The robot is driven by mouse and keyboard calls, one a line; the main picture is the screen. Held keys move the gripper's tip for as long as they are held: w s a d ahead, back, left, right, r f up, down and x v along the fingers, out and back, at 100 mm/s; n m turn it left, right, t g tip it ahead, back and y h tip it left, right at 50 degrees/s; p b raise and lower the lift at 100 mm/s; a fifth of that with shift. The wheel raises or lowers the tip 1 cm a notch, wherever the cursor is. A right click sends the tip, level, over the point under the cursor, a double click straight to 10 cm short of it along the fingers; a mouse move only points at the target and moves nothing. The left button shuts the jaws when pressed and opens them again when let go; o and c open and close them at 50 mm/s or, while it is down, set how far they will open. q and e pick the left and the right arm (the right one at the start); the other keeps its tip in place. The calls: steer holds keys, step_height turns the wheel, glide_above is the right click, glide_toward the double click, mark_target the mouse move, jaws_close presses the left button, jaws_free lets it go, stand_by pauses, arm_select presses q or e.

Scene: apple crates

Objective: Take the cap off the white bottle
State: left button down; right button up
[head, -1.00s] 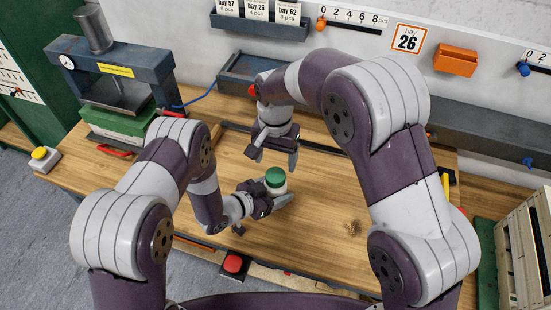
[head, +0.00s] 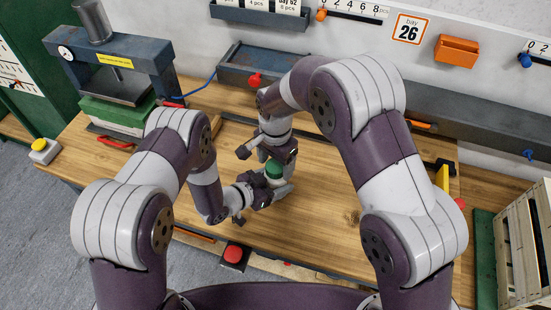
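The white bottle (head: 273,183) stands upright over the middle of the wooden table, its green cap (head: 274,168) on top. My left gripper (head: 274,189) reaches in from the left, low down, with its fingers around the white body; it looks shut on the bottle. My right gripper (head: 266,160) points down from above, its fingers spread apart, one to the left of the cap and one at its right. I cannot tell whether the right fingers touch the cap. The grippers hide much of the bottle's body.
A press (head: 118,85) stands at the back left, and a grey tray (head: 235,75) lies along the wall. A wooden crate (head: 516,240) is at the right edge. A red button (head: 234,254) is at the table's front. The tabletop right of the bottle is clear.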

steer(key=c, duration=0.9)
steer(key=n, duration=0.7)
steer(key=shift+c, duration=0.2)
